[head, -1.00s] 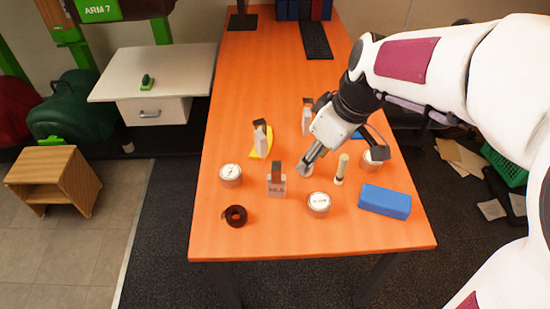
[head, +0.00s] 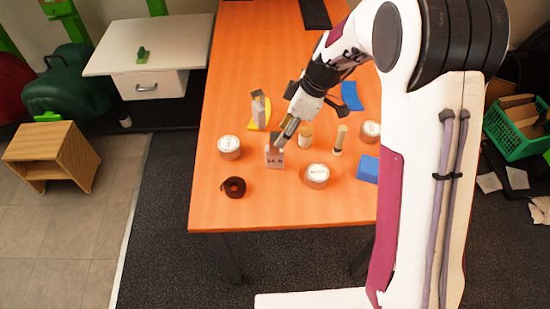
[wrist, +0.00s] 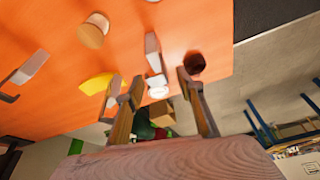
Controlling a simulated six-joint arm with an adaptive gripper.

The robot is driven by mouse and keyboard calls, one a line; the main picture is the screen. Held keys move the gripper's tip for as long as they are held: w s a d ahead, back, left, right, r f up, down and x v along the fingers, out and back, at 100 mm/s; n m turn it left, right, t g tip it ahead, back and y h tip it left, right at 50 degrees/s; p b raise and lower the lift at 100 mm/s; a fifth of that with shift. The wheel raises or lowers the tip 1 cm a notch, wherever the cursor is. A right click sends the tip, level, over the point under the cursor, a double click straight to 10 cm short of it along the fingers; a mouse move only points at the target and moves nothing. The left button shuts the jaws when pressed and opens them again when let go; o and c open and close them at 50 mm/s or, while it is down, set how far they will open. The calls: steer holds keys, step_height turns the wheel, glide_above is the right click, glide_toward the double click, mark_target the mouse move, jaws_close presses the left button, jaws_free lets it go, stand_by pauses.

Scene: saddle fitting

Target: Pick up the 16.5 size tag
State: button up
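A grey upright block-shaped tag (head: 275,158) with small dark lettering stands on the orange table. The lettering is too small to read surely as 16.5. My gripper (head: 282,142) is just above its upper right side in the head view, and I cannot tell whether it touches. In the wrist view the tag (wrist: 153,50) shows beyond the two fingers (wrist: 160,92), which are apart with nothing held between them. A second pale tag (head: 258,108) stands by a yellow curved piece (head: 252,124). Another pale tag (wrist: 31,67) shows at the wrist view's left.

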mark_target(278, 135)
steer(key=shift+n, duration=0.9)
steer(key=shift+w+a+f, duration=0.3)
steer(key=shift+f, duration=0.4)
steer(key=shift+w+a+f, duration=0.25)
steer(key=shift+f, duration=0.45)
steer(key=shift+w+a+f, duration=0.3)
steer(key=shift+f, duration=0.4)
steer(key=shift+x, duration=1.3)
steer(key=shift+s+f, duration=0.1)
steer(key=shift+f, duration=0.05)
steer(key=shift+s+x, duration=0.15)
steer(key=shift+x, duration=0.6)
steer(key=shift+s+x, duration=0.15)
steer(key=shift+x, duration=1.6)
jaws_close()
